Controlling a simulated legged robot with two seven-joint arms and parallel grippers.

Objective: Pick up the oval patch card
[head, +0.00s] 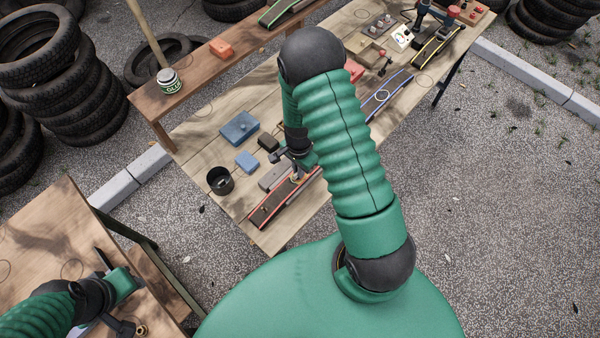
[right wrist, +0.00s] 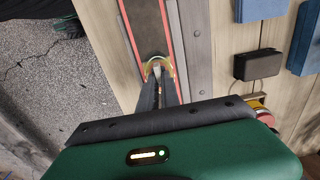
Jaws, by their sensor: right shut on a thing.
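My right gripper (right wrist: 158,88) is shut on a small rounded piece with a yellow-green rim, which looks like the oval patch card (right wrist: 158,61). The fingers cover much of it. It is over a dark strip with red edges (right wrist: 152,22); I cannot tell whether it touches the strip. In the head view the right gripper (head: 297,172) is at the red-edged strip (head: 268,208), partly hidden by my arm. My left gripper (head: 122,323) is at the lower left over another wooden table, and its fingers are unclear.
A grey bar (head: 273,177), a black box (head: 268,143), blue boxes (head: 240,127) and a black cup (head: 220,180) stand close by on the wooden table (head: 205,135). A purple-edged strip (head: 385,97) lies farther right. Tire stacks (head: 45,75) stand at the left.

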